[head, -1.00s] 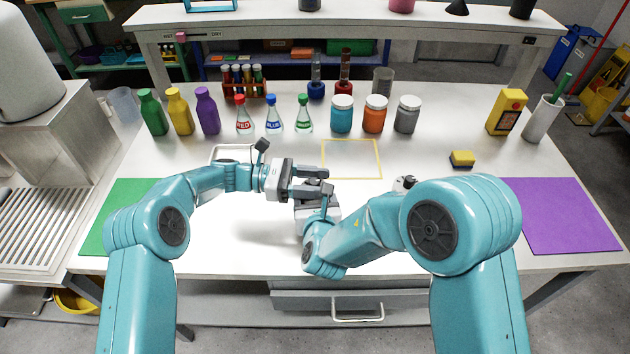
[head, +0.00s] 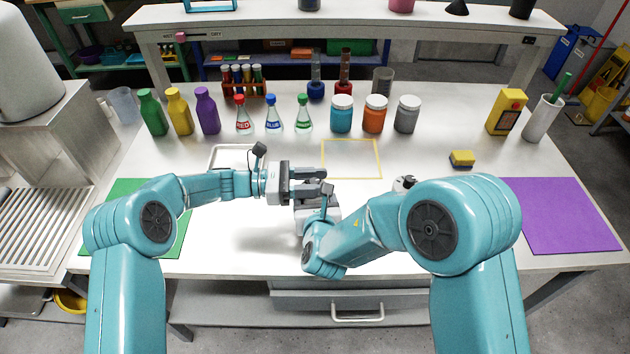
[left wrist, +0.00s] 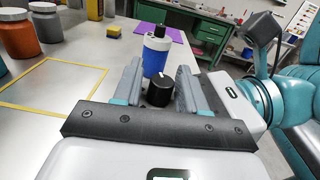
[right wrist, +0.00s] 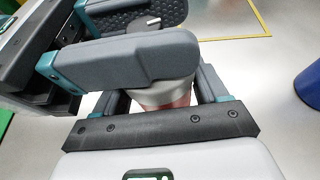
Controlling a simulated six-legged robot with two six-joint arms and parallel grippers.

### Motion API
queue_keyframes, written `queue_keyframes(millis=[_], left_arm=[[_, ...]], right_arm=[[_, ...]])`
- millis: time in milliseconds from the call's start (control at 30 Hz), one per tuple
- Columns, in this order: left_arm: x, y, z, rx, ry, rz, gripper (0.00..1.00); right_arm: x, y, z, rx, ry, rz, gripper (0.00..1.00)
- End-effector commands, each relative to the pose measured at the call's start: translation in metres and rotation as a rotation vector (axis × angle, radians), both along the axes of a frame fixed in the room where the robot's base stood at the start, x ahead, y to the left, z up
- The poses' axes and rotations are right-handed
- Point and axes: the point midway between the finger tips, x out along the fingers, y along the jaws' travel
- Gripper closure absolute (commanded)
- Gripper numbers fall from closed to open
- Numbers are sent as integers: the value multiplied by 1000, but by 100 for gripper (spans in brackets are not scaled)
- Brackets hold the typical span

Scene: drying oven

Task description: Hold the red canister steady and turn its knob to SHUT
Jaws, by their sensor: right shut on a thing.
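My right gripper (right wrist: 165,98) is shut on the red canister (right wrist: 170,104); only a pale collar and a strip of red show between its fingers. In the head view the canister is hidden by my arms and grippers. Its black knob (left wrist: 160,93) stands between the fingers of my left gripper (left wrist: 160,78), with a white pointer line on top. The knob also shows in the right wrist view (right wrist: 152,27). My left gripper is open around the knob, with gaps at its sides. I cannot read any SHUT mark.
A blue canister (left wrist: 155,58) with a black top stands just beyond. A yellow outline (head: 350,158) marks bare table. Coloured jars (head: 375,114), flasks (head: 274,118) and bottles (head: 178,112) line the back. A yellow sponge (head: 461,158) lies right.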

Motion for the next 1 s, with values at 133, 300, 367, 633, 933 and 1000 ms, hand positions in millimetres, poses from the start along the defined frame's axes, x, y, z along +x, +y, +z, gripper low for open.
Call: queue_keyframes(millis=[133,300,367,633,933,1000], left_arm=[[0,0,0,0,0,-1,50],[-1,1,0,0,1,-2,50],[0,5,0,0,0,-1,50],[-2,59,0,0,1,2,50],[-4,112,0,0,0,0,50],[-4,117,0,-1,0,-1,50]], right_arm=[[0,0,0,0,1,0,62],[0,0,0,1,1,0,62],[0,0,0,1,1,0,62],[0,0,0,1,1,0,62],[0,0,0,1,1,0,62],[0,0,0,1,1,0,62]])
